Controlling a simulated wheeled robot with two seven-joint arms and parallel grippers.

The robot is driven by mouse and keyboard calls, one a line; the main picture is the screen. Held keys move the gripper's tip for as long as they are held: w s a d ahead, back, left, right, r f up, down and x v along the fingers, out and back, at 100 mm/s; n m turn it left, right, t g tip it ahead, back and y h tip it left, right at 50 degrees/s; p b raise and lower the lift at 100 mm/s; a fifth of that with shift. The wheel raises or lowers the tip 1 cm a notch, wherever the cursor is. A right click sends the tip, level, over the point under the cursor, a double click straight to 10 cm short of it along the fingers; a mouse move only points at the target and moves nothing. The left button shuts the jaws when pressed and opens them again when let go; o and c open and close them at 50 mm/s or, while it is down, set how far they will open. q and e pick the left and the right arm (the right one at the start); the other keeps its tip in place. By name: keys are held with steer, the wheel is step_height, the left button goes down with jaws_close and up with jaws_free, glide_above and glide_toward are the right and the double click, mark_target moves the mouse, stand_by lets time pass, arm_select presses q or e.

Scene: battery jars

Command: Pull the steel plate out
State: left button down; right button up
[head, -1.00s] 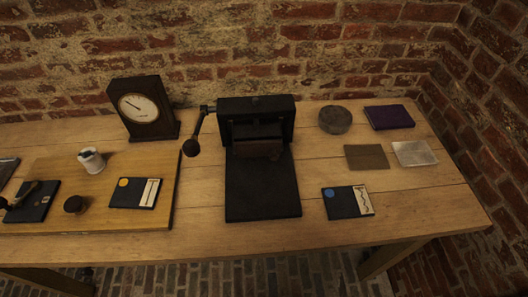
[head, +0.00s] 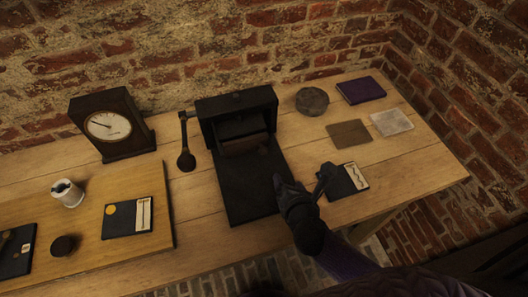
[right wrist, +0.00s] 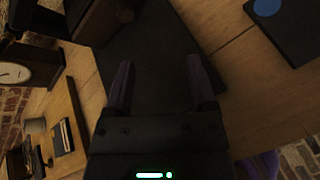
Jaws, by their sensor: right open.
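A black press-like device (head: 238,112) stands at the back middle of the table, with a crank handle (head: 186,160) hanging on its left. A flat dark plate (head: 245,190) extends from it toward the front edge. I cannot tell whether this is the steel plate; a pale grey square plate (head: 391,122) also lies at the back right. My right gripper (head: 302,178) is open near the dark plate's front right corner. In the right wrist view, the dark plate (right wrist: 150,50) shows beyond and between the open, empty fingers (right wrist: 158,75). My left gripper is out of view.
A brown square (head: 348,134), a round grey disc (head: 312,101) and a purple book (head: 360,90) lie at right. A blue-dotted card (head: 350,178) lies just right of my gripper. A clock (head: 110,126) and a wooden board (head: 88,250) occupy the left.

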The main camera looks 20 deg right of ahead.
mark_target(264, 153)
steer(key=n, duration=0.2)
steer(key=w+a+n+t+y, duration=0.1)
steer(key=n, duration=0.1)
steer(key=w+r+n, duration=0.1)
steer(key=n, duration=0.2)
steer(key=shift+a+y, duration=0.3)
steer(key=shift+a, duration=0.1)
steer(key=shift+n+t, duration=0.3)
steer(key=shift+n, duration=0.1)
steer(key=b+x, duration=0.3)
steer(key=x, duration=0.5)
steer(key=shift+w+a+f+b, duration=0.15)
steer(key=shift+w+f+b, duration=0.15)
steer(key=shift+f+b, duration=0.05)
steer(key=shift+w, duration=0.65)
jaws_close()
steer(key=shift+s, duration=0.1)
